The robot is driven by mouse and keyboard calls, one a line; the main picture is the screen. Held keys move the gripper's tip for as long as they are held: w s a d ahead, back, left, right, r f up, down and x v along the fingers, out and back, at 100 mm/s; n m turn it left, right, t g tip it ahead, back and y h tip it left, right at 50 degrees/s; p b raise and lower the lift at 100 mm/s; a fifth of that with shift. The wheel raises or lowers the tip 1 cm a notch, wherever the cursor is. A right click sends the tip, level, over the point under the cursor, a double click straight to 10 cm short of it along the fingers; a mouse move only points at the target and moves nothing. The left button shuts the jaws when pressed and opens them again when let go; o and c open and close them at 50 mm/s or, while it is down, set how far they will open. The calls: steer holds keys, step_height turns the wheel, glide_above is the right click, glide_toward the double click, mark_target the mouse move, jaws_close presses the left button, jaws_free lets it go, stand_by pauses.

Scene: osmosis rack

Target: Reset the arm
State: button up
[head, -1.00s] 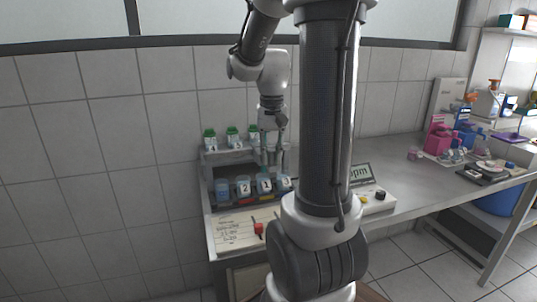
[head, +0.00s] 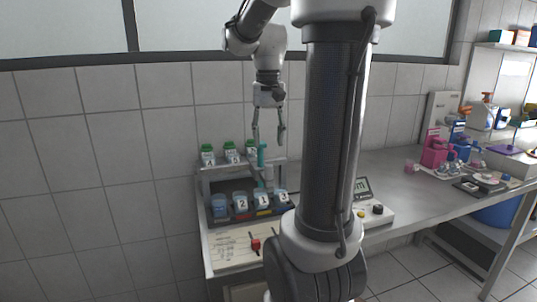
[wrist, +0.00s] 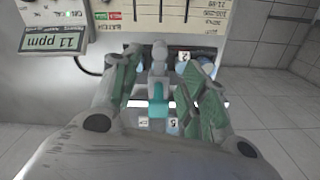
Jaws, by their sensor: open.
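My gripper (head: 268,138) hangs below the forearm, pointing down above the rack at the back of the bench. Its two fingers are spread and nothing is held between them. In the wrist view my gripper (wrist: 158,62) also shows both fingers apart. A teal-topped upright part (head: 262,156) stands just below the fingers in the head view. The teal part (wrist: 158,99) shows between the fingers in the wrist view, apart from them as far as I can tell.
Numbered blue cups (head: 241,203) stand in the dark rack, with green-capped bottles (head: 208,155) on the shelf behind. A ppm meter (head: 372,211) is to the right. Pink and blue bottles (head: 434,152) stand farther right. The wall is close behind; air above the bench is free.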

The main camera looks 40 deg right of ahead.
step_height(320, 180, up, 2)
stand_by(0.6)
